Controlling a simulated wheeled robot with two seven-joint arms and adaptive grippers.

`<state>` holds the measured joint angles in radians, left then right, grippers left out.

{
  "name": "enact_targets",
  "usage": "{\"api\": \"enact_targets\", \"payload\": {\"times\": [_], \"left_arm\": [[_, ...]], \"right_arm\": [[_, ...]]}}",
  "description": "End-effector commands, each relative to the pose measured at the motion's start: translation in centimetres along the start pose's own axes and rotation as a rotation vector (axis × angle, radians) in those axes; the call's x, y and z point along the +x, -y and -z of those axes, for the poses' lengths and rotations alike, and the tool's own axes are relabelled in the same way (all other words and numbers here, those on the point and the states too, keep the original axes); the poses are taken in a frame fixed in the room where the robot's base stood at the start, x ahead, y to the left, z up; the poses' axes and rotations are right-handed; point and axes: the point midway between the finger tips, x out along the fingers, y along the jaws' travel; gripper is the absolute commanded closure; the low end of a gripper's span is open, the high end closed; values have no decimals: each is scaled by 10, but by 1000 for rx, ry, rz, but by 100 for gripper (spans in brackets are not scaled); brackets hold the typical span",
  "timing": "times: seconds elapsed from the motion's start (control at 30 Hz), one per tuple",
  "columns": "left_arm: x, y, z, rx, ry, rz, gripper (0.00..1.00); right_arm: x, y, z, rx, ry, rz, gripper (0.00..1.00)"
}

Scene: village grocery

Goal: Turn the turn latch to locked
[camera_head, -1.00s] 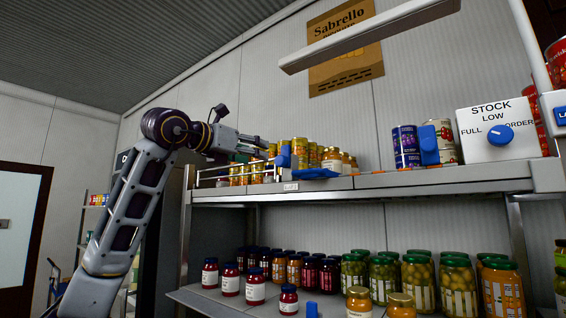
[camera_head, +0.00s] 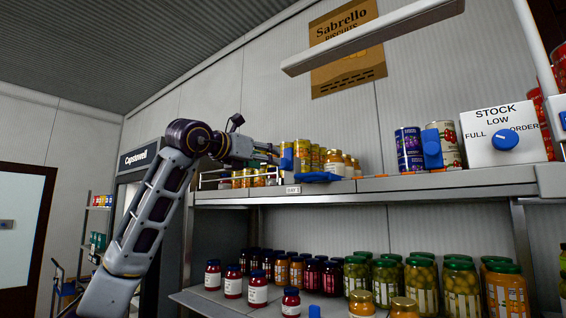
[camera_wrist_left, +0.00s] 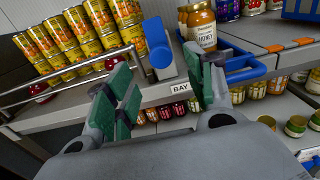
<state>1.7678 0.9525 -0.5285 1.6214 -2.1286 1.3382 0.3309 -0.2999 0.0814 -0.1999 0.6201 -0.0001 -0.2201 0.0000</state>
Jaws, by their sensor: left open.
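A blue upright lever on a grey block (camera_wrist_left: 158,45), which looks like the turn latch, stands at the shelf's front edge in the left wrist view. In the head view it appears as a small blue piece (camera_head: 286,159) just beyond my gripper's tip. My left gripper (camera_wrist_left: 165,82) is open, with its green-padded fingers spread to either side below the lever. Nothing is between the fingers, and the lever is ahead of them. In the head view my left gripper (camera_head: 270,153) is at upper-shelf height. My right gripper is not in view.
Stacked yellow cans (camera_wrist_left: 70,45) stand behind a metal rail (camera_wrist_left: 70,83) to the left. A honey jar (camera_wrist_left: 202,25) and blue tray (camera_wrist_left: 245,67) are to the right. A STOCK dial box (camera_head: 504,136) and another blue piece (camera_head: 432,148) stand farther right. Jars fill the lower shelf.

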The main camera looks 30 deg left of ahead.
Motion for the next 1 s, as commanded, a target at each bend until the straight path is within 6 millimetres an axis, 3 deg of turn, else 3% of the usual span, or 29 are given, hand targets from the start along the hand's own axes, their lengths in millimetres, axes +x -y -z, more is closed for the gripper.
{"api": "enact_targets", "payload": {"times": [0.6,1.0], "left_arm": [[79,0,-1,-1,-2,0,46],[92,0,0,-1,-1,0,46]], "right_arm": [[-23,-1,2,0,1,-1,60],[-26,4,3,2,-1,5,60]]}}
